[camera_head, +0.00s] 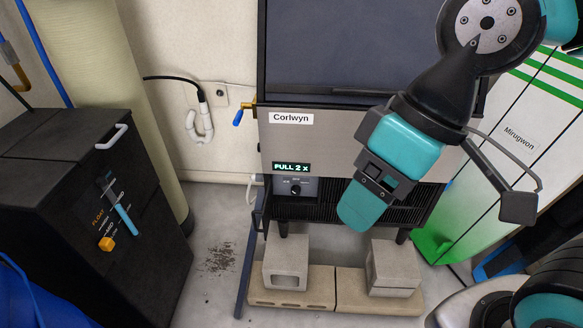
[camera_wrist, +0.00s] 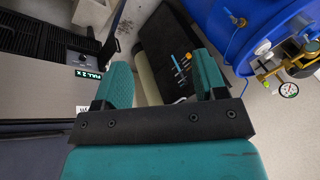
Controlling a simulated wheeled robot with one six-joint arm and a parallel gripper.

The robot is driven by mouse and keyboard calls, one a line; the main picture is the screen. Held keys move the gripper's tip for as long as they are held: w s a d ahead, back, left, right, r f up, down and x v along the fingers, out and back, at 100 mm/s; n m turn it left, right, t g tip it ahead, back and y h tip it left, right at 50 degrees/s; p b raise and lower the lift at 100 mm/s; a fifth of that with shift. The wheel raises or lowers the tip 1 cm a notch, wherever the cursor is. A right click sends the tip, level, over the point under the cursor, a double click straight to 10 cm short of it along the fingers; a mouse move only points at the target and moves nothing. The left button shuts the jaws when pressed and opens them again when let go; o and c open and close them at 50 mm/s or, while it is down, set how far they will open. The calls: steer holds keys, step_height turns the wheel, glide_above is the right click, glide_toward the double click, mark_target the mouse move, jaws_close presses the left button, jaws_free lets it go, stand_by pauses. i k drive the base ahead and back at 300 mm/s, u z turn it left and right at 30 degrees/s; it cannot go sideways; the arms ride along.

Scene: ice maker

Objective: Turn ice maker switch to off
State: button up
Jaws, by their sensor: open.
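The ice maker (camera_head: 345,140) stands in the middle of the head view, with a dark upper door, a steel front labelled Corlwyn and a black grille below. Its switch, a small black knob (camera_head: 295,189), sits on a small dark panel under the lit display (camera_head: 291,167). My gripper (camera_head: 362,210) is in front of the machine, right of the knob and apart from it, covering part of the grille. In the wrist view my gripper (camera_wrist: 163,60) shows two spread teal fingers with nothing between them. The display (camera_wrist: 88,74) and knob panel (camera_wrist: 81,58) appear at left there.
Concrete blocks (camera_head: 286,258) support the machine. A black cabinet (camera_head: 90,200) with a white handle stands at left. A blue-tipped valve (camera_head: 239,116) juts from the machine's left side. A green-and-white board (camera_head: 520,130) leans at right. A blue tank (camera_wrist: 235,25) shows in the wrist view.

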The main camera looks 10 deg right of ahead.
mark_target(295, 191)
steer(key=z, duration=1.1)
steer(key=k, duration=0.65)
steer(key=u, duration=0.5)
